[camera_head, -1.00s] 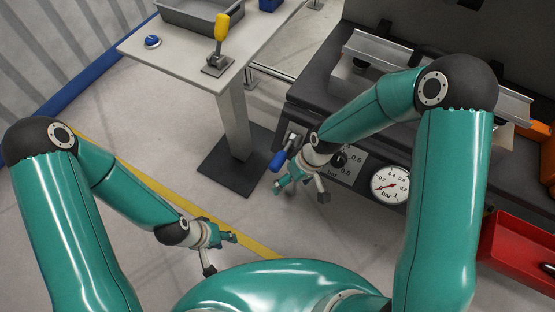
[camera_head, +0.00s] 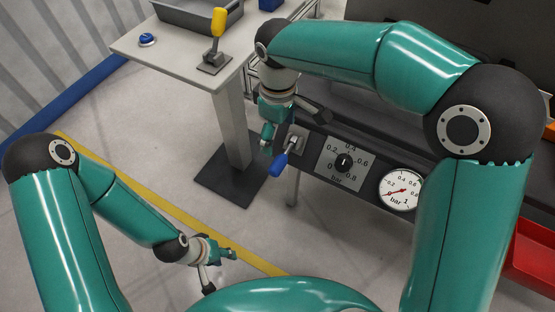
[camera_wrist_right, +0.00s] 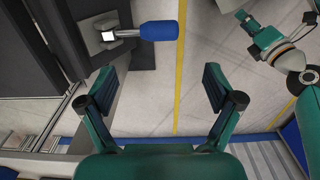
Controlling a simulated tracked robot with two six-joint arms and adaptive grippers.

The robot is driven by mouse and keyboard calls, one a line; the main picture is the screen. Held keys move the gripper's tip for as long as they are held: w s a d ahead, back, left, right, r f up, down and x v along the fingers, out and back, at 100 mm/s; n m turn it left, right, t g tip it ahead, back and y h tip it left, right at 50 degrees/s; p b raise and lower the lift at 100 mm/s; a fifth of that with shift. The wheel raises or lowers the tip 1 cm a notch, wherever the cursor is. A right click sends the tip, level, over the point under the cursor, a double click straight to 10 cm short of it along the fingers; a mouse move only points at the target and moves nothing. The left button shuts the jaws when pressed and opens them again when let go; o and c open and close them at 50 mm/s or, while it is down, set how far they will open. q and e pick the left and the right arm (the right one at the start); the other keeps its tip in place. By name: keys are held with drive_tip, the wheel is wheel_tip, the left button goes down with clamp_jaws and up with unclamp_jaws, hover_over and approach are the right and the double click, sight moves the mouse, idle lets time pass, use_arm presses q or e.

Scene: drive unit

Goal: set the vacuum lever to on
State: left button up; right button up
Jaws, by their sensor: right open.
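A lever with a blue handle (camera_head: 280,165) sits on the front of the dark machine, left of a dial. Its handle points down and to the left in the head view. In the right wrist view the blue handle (camera_wrist_right: 160,30) lies sideways from its grey mount, beyond the fingertips. My right gripper (camera_head: 292,128) is open and empty, just above and beside the lever, with no visible contact. Its spread fingers (camera_wrist_right: 158,90) show in the wrist view. My left gripper (camera_head: 220,268) appears open and empty, low over the floor.
A pressure dial (camera_head: 344,163) and a round gauge (camera_head: 400,190) are on the machine front. A table (camera_head: 165,58) at the back left carries a yellow-handled lever (camera_head: 218,24), a blue button (camera_head: 147,39) and a grey tray (camera_head: 193,16). A red bin (camera_head: 535,255) is at right.

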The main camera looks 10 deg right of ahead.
sight(278, 162)
wheel_tip(278, 162, down, 11)
drive_tip(key=shift+f+b, duration=0.1)
drive_tip(key=shift+b, duration=0.45)
